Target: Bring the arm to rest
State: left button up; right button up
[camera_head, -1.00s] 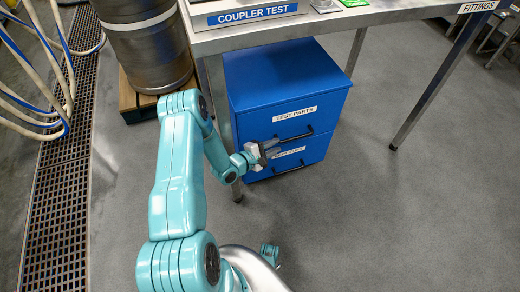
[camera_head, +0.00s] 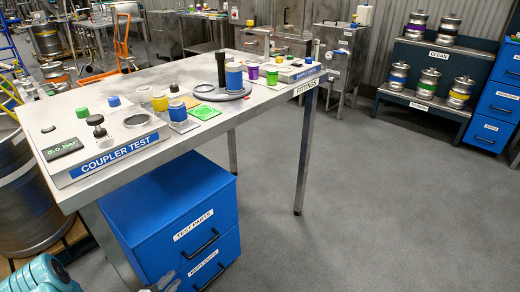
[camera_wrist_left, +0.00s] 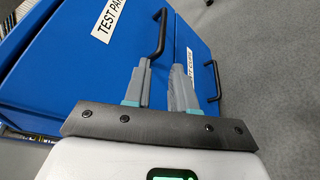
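My left gripper (camera_head: 165,284) shows at the bottom edge of the head view, in front of the blue drawer cabinet (camera_head: 150,205); part of my teal left arm (camera_head: 40,275) shows at the lower left. In the left wrist view, the gripper's two grey fingers (camera_wrist_left: 160,75) are apart with nothing between them. They are in front of the cabinet's drawers. The TEST PARTS drawer's black handle (camera_wrist_left: 160,35) is just beyond the left fingertip; I cannot tell if they touch. The lower drawer's handle (camera_wrist_left: 215,80) is right of the fingers. My right gripper is not in view.
The steel table (camera_head: 75,185) stands over the cabinet, with several fittings and a COUPLER TEST panel (camera_head: 115,155) on it. A metal keg (camera_head: 28,205) stands at the left. The floor (camera_head: 360,220) to the right is open.

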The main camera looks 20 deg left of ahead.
pick_arm(q)
jog(key=w+d+r+m+h, duration=0.2)
jog(key=w+d+r+h, duration=0.15)
jog(key=w+d, duration=0.35)
jog(key=d+m+g+h, duration=0.2)
jog(key=d+m+g, duration=0.3)
jog(key=d, duration=1.4)
jog(key=s+d+f+m+g+y, duration=0.1)
jog(key=s+d+f+m+g, duration=0.15)
jog(key=s+m+g, duration=0.55)
jog(key=s+d+f+m+g+y, duration=0.15)
jog(key=s+f+m, duration=0.35)
jog(key=s, duration=0.7)
notch_tip(320, 180, up, 27)
jog(key=m+p, duration=0.1)
jog(key=p, duration=2.5)
jog(key=shift+r+m+g, duration=0.2)
jog(key=shift+m+g, duration=0.15)
jog(key=shift+m, duration=0.05)
jog(key=shift+a, duration=0.1)
